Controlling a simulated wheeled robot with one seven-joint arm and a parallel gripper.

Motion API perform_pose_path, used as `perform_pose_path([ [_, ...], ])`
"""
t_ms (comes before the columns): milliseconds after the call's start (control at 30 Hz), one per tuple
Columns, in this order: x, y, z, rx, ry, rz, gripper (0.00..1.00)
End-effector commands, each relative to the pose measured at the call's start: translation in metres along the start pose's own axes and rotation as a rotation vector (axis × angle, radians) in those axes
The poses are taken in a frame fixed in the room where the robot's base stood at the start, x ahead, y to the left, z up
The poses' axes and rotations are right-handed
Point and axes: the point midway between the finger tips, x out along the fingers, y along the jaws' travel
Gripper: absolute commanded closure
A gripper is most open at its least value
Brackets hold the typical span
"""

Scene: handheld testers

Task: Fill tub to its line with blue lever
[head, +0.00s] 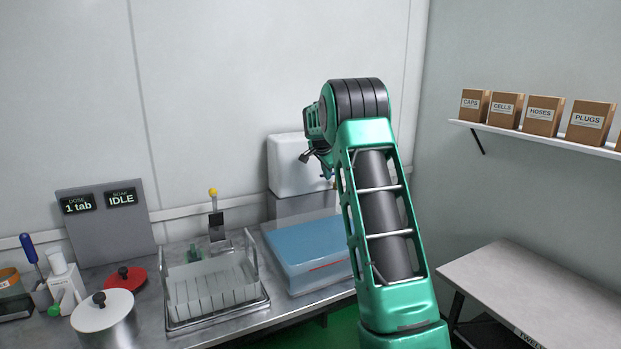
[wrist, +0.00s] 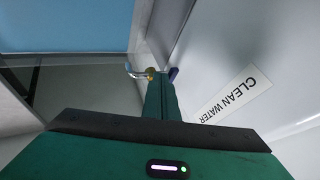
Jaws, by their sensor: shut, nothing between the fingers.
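The clear tub (head: 283,279) stands on the steel counter and holds blue water (head: 305,243). A red line (head: 328,266) runs across its front; I cannot tell exactly how the water sits against it. The water also shows at the upper left of the wrist view (wrist: 70,25). The white tank (head: 290,165) behind carries a CLEAN WATER label (wrist: 232,95). The blue lever (wrist: 173,74) shows beside my fingertips, mostly hidden by them. My gripper (wrist: 160,77) is shut and empty near the tank's front, close to a metal spout (wrist: 135,71). In the head view my arm hides part of this area.
A dish rack (head: 215,295), a yellow-knobbed lever (head: 213,193) and a lidded pot (head: 103,315) stand left of the tub. A panel (head: 105,225) reads DOSE 1 tab and SOAK IDLE. A bare side table (head: 530,285) stands right; boxes line the shelf (head: 540,138) above.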

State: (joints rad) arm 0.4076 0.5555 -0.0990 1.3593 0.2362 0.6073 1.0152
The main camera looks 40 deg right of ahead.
Motion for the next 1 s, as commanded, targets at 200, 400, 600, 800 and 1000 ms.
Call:
perform_pose_path([
  [200, 0.002, 0.002, -0.004, 0.008, 0.005, 0.005, 1.00],
  [400, 0.002, 0.002, -0.005, 0.008, 0.004, 0.005, 1.00],
  [600, 0.002, 0.005, -0.008, 0.009, 0.004, 0.005, 1.00],
  [800, 0.001, 0.012, -0.014, 0.009, 0.005, 0.004, 1.00],
  [1000, 0.001, 0.016, -0.017, 0.009, 0.005, 0.004, 1.00],
])
